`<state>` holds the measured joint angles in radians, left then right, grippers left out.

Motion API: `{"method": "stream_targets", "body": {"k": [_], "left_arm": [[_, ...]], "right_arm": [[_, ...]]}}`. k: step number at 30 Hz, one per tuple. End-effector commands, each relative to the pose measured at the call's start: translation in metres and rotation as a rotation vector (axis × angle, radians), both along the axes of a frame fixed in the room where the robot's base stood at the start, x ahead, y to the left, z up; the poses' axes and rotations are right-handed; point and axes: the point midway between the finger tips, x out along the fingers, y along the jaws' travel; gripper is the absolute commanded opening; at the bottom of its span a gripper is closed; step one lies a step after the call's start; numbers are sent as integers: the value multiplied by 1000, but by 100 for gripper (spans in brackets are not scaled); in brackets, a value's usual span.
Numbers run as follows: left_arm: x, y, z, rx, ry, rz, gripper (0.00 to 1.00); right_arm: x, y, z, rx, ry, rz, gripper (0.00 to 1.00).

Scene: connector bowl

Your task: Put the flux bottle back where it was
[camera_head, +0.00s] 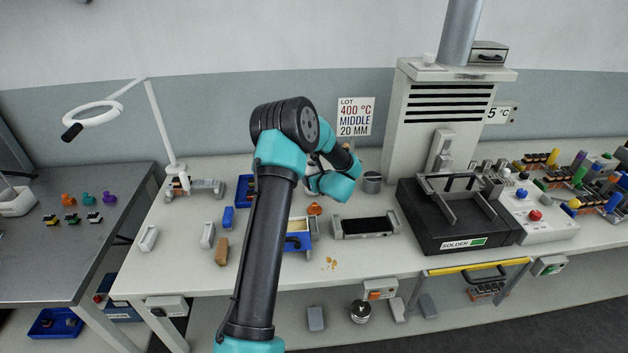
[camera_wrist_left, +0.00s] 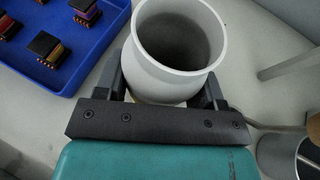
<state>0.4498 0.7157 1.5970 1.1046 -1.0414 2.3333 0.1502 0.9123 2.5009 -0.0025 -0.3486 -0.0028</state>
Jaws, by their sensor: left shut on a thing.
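In the left wrist view, my left gripper (camera_wrist_left: 165,95) is shut around a white, round, open-topped vessel (camera_wrist_left: 150,65), which I take to be the flux bottle. Its wide mouth faces the camera and its inside looks grey and empty. Its base is hidden, so I cannot tell whether it touches the bench. In the head view, my left arm crosses the middle of the bench and its wrist is over the back of it. My right gripper is not in view.
The black solder unit (camera_head: 450,222) stands further right. Loose crumbs (camera_head: 330,263) lie in front.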

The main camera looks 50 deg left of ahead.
Motion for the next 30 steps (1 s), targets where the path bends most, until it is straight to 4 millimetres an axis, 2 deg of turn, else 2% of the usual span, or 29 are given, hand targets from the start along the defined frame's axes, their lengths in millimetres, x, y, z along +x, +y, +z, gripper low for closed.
{"method": "stream_targets", "body": {"k": [3, 14, 15, 23, 30], "left_arm": [[0, 0, -7, 1, 0, 0, 30], [0, 0, -9, 1, 0, 0, 30], [0, 0, -10, 0, 0, 0, 64], [0, 0, -9, 0, -1, -1, 88], [0, 0, -9, 0, -1, -1, 88]], "right_arm": [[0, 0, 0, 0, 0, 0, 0], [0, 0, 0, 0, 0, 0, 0], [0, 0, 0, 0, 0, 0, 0], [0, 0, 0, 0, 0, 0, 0], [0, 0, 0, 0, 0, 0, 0]]}}
